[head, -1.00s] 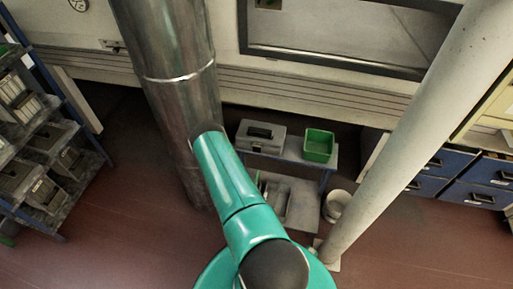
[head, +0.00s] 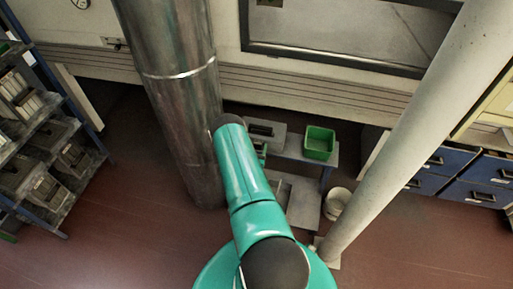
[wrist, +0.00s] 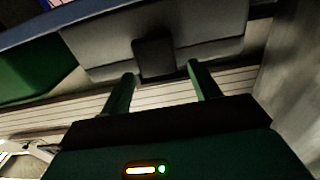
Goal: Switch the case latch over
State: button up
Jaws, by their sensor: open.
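The grey case (head: 281,133) sits on the left part of a small table in the head view, partly hidden by my arm. In the wrist view the case (wrist: 215,35) fills the top middle. A dark block on its face, which looks like the latch (wrist: 153,52), is between and just beyond my fingertips. My gripper (wrist: 161,72) is open, with its two green fingers apart and nothing held. I cannot tell whether a finger touches the latch. In the head view my gripper is mostly hidden behind my arm.
A green bin (head: 319,144) stands right of the case; it also shows in the wrist view (wrist: 40,65). A thick metal column (head: 172,90) rises left of my arm, and a pale pipe (head: 410,125) slants at the right. A white bucket (head: 337,201) is on the floor.

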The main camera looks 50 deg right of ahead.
aim_at(257, 145)
jog(key=c, duration=1)
jog(key=shift+a+f, duration=0.1)
jog(key=h, duration=0.1)
jog(key=f+t+h, duration=0.1)
jog(key=a+h, duration=0.1)
jog(key=shift+s+f+t+h, duration=0.25)
jog(key=shift+t+h, duration=0.05)
jog(key=shift+s+a+f+t+h, duration=0.1)
jog(key=shift+f+t+h, duration=0.15)
jog(key=shift+h, duration=0.4)
jog(key=shift+s+a+f+t+h, duration=0.1)
jog(key=shift+f+t+h, duration=0.15)
jog(key=shift+h, duration=0.4)
jog(key=shift+w, duration=0.1)
